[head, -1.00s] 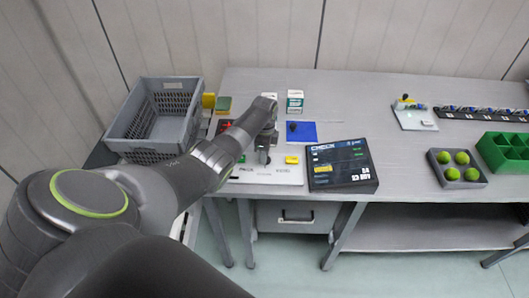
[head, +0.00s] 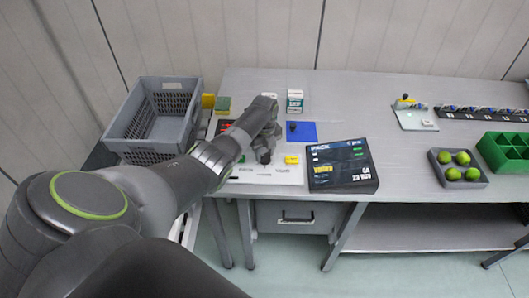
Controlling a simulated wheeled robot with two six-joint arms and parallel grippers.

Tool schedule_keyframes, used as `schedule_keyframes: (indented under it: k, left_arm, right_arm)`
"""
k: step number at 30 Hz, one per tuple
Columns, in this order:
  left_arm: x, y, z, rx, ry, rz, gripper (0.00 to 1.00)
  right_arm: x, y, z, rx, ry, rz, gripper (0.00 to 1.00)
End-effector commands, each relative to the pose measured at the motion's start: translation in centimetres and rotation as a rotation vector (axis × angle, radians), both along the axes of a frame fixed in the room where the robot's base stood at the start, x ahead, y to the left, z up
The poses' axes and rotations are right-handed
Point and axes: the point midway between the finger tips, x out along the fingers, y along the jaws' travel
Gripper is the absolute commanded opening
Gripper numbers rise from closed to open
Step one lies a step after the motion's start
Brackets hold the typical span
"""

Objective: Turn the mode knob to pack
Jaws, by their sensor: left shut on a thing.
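My left arm reaches in from the left, and its gripper (head: 263,157) is over a white control panel (head: 280,179) on the table. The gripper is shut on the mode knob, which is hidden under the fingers. A yellow button or switch (head: 291,160) sits on the panel just right of the gripper. A dark display (head: 340,165) right of the panel reads "PACK" at its top left. My right gripper is not in view.
A grey crate (head: 117,144) stands left of the panel. Behind it are a blue mat (head: 301,131) with a dark knob-like piece and a small white-green box (head: 295,101). A tray of green balls (head: 486,174) and a green bin (head: 508,151) lie far right.

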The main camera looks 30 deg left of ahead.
Motion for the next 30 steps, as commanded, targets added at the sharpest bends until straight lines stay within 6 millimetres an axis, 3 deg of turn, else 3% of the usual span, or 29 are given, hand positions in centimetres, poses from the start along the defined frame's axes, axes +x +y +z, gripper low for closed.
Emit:
schedule_keyframes:
  k: [22, 23, 27, 30]
  left_arm:
    - [0.07, -0.06, 0.06, -0.001, -0.002, -0.088, 0.15]
    - [0.07, -0.06, 0.06, -0.001, -0.002, -0.088, 0.41]
    - [0.06, -0.05, 0.04, 0.0, -0.001, -0.087, 0.59]
    - [0.05, -0.04, 0.03, 0.0, -0.001, -0.087, 0.6]
  right_arm:
    - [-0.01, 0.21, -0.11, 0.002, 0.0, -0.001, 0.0]
    - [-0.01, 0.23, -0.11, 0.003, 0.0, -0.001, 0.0]
    - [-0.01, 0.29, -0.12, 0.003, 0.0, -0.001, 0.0]
    - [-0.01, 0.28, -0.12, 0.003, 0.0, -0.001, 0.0]
